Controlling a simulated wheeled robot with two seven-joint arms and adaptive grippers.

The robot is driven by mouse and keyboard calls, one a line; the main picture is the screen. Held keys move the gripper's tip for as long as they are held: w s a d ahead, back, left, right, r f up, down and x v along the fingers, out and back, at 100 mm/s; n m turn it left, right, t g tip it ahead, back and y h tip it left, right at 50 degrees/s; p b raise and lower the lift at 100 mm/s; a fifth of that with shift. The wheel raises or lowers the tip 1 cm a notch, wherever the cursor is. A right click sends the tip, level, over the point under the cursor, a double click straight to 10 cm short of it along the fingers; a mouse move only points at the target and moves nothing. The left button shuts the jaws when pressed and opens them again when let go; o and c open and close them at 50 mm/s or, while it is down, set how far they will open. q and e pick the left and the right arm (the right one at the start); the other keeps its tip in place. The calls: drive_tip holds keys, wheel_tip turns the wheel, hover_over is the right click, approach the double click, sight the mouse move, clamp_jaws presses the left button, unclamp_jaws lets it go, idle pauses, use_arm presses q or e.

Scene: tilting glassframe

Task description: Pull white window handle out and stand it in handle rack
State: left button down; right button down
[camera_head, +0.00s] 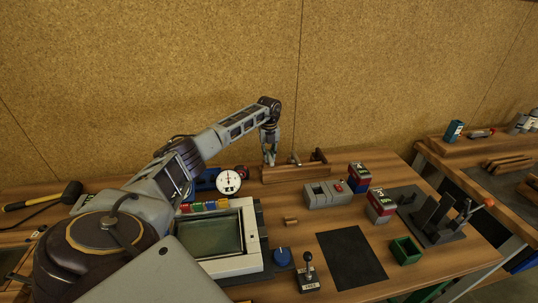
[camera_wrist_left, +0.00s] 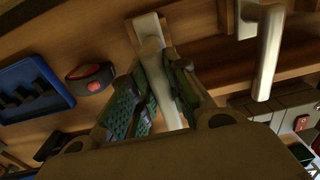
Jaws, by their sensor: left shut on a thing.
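My left gripper (camera_head: 269,154) is at the back of the bench, above the left end of the wooden handle rack (camera_head: 296,175). In the left wrist view, its green-padded fingers (camera_wrist_left: 158,95) are shut on the white window handle (camera_wrist_left: 149,32), with the handle's wide end beyond the fingertips by the wood. I cannot tell whether the handle is seated in the rack. A second pale handle (camera_wrist_left: 268,55) stands to the right, apart from the fingers. The white window frame (camera_head: 252,232) with its glass lies tilted at the front left. My right gripper is not in view.
A round dial gauge (camera_head: 229,182) stands left of the rack. A grey box with a red button (camera_head: 328,193) stands in front of it. The cork wall is close behind.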

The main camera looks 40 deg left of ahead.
use_arm(q)
drive_tip(key=shift+f+b, duration=0.4)
drive_tip(key=shift+f, duration=0.6)
idle(0.3)
drive_tip(key=c, duration=1.3)
unclamp_jaws()
drive_tip(key=shift+r, duration=6)
drive_tip(key=shift+s+d+f, duration=0.1)
drive_tip(key=shift+f, duration=0.05)
